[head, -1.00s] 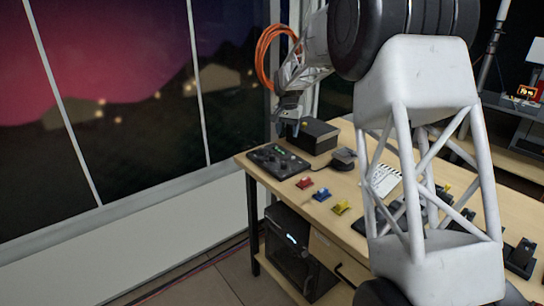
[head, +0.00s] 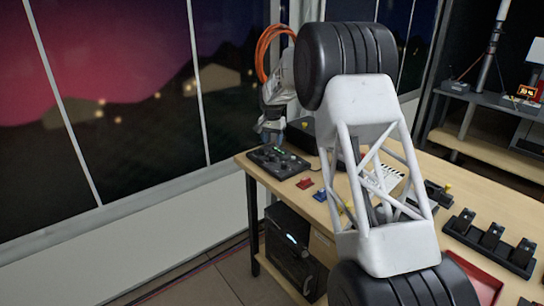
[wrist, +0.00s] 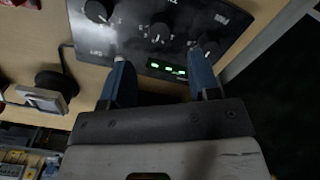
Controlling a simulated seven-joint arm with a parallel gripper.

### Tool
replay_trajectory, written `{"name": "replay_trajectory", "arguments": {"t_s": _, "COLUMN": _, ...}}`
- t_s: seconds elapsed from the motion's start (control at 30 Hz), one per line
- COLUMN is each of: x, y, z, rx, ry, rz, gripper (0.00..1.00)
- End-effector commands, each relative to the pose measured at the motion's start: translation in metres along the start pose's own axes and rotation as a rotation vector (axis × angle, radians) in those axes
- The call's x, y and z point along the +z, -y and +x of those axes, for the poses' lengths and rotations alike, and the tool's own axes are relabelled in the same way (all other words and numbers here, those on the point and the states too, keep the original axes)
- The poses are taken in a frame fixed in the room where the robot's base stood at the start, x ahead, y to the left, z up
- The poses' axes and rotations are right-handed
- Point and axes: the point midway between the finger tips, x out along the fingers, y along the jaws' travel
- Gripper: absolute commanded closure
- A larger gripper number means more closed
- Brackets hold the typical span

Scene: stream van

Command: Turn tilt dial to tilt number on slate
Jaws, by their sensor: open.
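The black control panel (head: 278,160) lies on the near left corner of the table. In the wrist view, the panel (wrist: 130,35) shows a left dial (wrist: 98,11), a middle dial (wrist: 160,32) and a right dial (wrist: 207,49). A green-lit display (wrist: 165,68) shows between my fingers. My gripper (wrist: 158,54) is open and empty over the panel, its right blue fingertip near the right dial. In the head view, my gripper (head: 269,136) is just above the panel. The slate (head: 390,180) is partly behind my arm; its number is unreadable.
A black box (head: 301,134) stands behind the panel. A red block (head: 305,183) and a blue block (head: 319,195) lie to the panel's right. An orange cable (head: 268,50) hangs by the window. A dark holder (head: 490,242) stands farther right.

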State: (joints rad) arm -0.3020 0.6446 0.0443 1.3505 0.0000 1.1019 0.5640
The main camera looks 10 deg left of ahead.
Motion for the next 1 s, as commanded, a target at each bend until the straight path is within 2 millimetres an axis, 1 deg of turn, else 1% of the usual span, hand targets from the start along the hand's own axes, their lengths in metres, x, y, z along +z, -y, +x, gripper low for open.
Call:
{"name": "replay_trajectory", "arguments": {"t_s": 0.17, "x": 0.0, "y": 0.0, "z": 0.004, "rx": 0.0, "ry": 0.0, "rz": 0.0, "gripper": 0.44}}
{"name": "replay_trajectory", "arguments": {"t_s": 0.27, "x": 0.0, "y": 0.0, "z": 0.011, "rx": 0.001, "ry": 0.001, "rz": 0.0, "gripper": 0.44}}
{"name": "replay_trajectory", "arguments": {"t_s": 0.8, "x": 0.0, "y": 0.0, "z": 0.069, "rx": 0.001, "ry": 0.002, "rz": 0.0, "gripper": 0.44}}
{"name": "replay_trajectory", "arguments": {"t_s": 1.0, "x": 0.0, "y": 0.0, "z": 0.077, "rx": 0.0, "ry": 0.0, "rz": 0.0, "gripper": 0.44}}
